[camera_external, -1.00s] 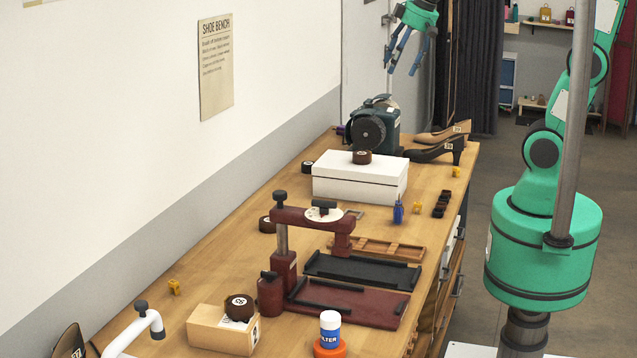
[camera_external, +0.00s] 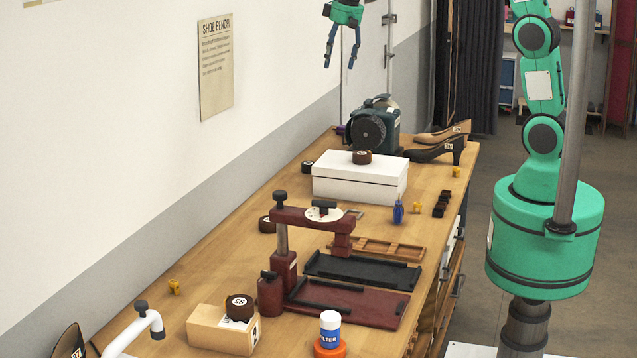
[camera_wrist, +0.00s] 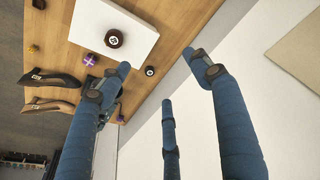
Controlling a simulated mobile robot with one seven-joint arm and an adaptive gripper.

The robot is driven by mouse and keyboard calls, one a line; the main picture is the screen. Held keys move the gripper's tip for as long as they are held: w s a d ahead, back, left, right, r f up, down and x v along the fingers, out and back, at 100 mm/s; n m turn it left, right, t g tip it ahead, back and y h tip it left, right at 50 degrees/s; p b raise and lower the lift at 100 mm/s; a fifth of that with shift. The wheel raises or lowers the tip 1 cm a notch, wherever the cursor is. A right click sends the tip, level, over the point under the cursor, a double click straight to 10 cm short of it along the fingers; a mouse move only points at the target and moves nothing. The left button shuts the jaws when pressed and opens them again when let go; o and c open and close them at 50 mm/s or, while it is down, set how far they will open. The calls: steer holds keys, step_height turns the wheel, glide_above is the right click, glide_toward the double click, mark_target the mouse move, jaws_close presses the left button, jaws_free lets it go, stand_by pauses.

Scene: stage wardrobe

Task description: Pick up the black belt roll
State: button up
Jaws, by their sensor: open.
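Several dark rolls with round white labels are in view, and I cannot tell for sure which is the black belt roll. One roll (camera_external: 362,157) sits on a white box (camera_external: 340,188); it also shows in the wrist view (camera_wrist: 115,38). Another roll (camera_external: 308,166) lies on the bench behind the box, by the wall, and seems to be the one near my fingers in the wrist view (camera_wrist: 150,71). A third roll (camera_external: 266,224) is by the red press, and another (camera_external: 239,307) is on a wooden block. My gripper (camera_external: 339,66) is open and empty, high above the bench's far end.
A green grinder (camera_external: 375,127) and heeled shoes (camera_external: 436,150) stand behind the box. A red press (camera_external: 284,262), trays (camera_external: 362,270) and a blue-and-white bottle (camera_external: 330,326) are nearer. The wall (camera_external: 290,60) bounds the bench on the left.

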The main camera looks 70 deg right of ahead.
steer(key=w+d+f+p, duration=0.1)
steer(key=w+d+f, duration=0.4)
steer(key=w, duration=0.2)
steer(key=m+g+p, duration=0.2)
steer(key=g+p, duration=0.1)
steer(key=p, duration=0.2)
glide_above(309, 163)
step_height(309, 163, down, 26)
steer(key=shift+s+y, duration=0.1)
steer(key=shift+y, duration=0.2)
steer(key=shift+a+f, duration=0.1)
steer(key=shift+f, duration=4.15)
steer(key=shift+f+p, duration=0.1)
steer(key=shift+p, duration=0.2)
steer(key=shift+a+f+p, duration=0.1)
steer(key=shift+f+p, duration=0.3)
steer(key=shift+f, duration=2.1)
